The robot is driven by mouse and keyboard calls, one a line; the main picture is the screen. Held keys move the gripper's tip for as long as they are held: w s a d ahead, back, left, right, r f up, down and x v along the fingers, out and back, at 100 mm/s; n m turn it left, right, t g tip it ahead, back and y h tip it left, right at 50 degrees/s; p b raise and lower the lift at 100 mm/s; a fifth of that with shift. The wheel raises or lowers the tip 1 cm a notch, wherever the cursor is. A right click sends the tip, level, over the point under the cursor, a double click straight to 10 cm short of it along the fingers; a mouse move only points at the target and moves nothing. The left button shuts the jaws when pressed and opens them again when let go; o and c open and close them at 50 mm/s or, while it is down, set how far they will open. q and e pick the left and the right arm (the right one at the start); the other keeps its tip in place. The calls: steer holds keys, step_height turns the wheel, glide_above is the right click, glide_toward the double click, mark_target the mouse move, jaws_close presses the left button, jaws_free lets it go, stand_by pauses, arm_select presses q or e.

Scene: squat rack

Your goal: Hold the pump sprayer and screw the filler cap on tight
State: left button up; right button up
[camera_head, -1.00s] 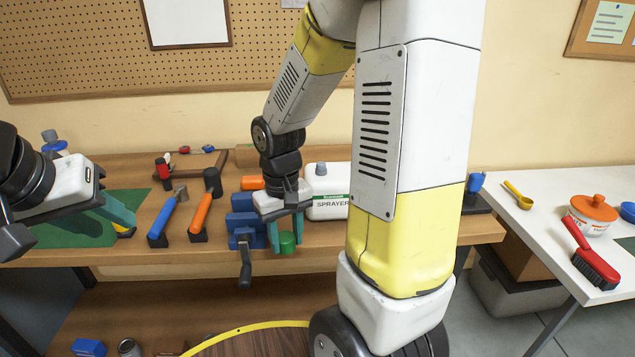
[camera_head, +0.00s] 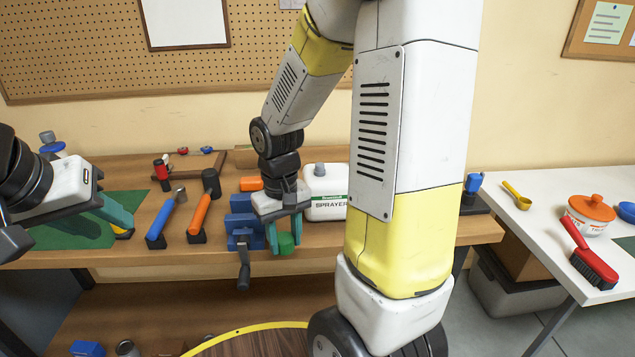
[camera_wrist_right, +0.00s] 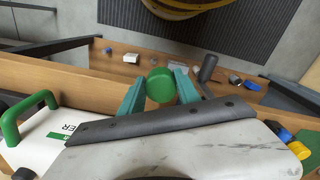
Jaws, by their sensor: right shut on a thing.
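The white pump sprayer (camera_head: 325,207) with a dark-lettered label and a grey top stands on the wooden bench, partly hidden by my right arm. In the right wrist view the sprayer (camera_wrist_right: 40,150) shows at lower left with a green handle. My right gripper (camera_head: 285,240) is shut on a green round cap (camera_head: 287,246), in front of the sprayer and beside the blue vise; the cap (camera_wrist_right: 160,86) sits between the fingertips, apart from the sprayer. My left gripper (camera_head: 112,212) is open over the green mat at the left, away from the sprayer.
The blue vise (camera_head: 243,228) with a grey handle stands at the bench's front edge. A white table (camera_head: 535,250) at the right holds a red brush (camera_head: 592,258) and an orange-lidded pot.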

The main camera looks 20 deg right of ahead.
stand_by(0.9)
step_height(320, 180, up, 17)
glide_above(322, 165)
steer(key=shift+r+n, duration=0.4)
steer(key=shift+r, duration=0.05)
stand_by(2.1)
steer(key=shift+f, duration=2.85)
steer(key=shift+f, duration=1)
